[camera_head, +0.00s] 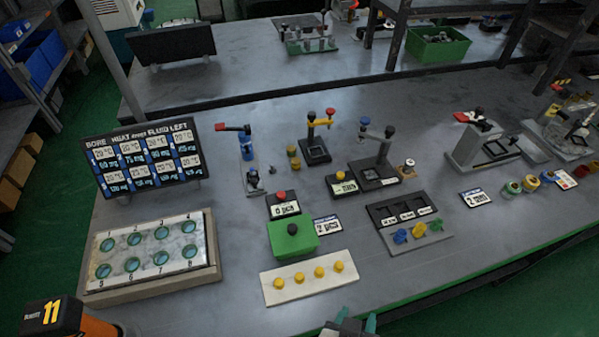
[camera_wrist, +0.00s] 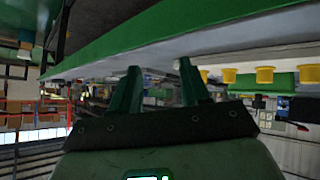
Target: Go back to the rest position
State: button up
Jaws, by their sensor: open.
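My gripper (camera_head: 351,325) shows at the bottom edge of the head view, in front of the table's near edge, with only the tips of its green fingers in sight. In the wrist view my gripper (camera_wrist: 158,85) has its two green fingers apart with nothing between them. It is open and empty and touches nothing that I can see. The grey table (camera_head: 240,240) lies beyond it. The white strip with yellow pegs (camera_head: 310,277) is the nearest item on the table, and several yellow pegs (camera_wrist: 230,76) also show in the wrist view.
A green box (camera_head: 292,237), a numbered block with round green wells (camera_head: 150,252) and a dark display panel (camera_head: 147,158) stand on the table. Small valve stands (camera_head: 375,150) are further back. An orange and black thing marked 11 (camera_head: 55,316) is at lower left. Green floor is at lower right.

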jog(key=s+d+f+n+g+y, duration=0.1)
jog(key=s+d+g+y, duration=0.1)
jog(key=s+d, duration=0.3)
jog(key=s+d+f+n+g+y, duration=0.1)
jog(key=s+d+g, duration=0.4)
jog(key=d, duration=0.6)
jog(key=shift+f+y, duration=0.2)
jog(key=shift+y, duration=0.5)
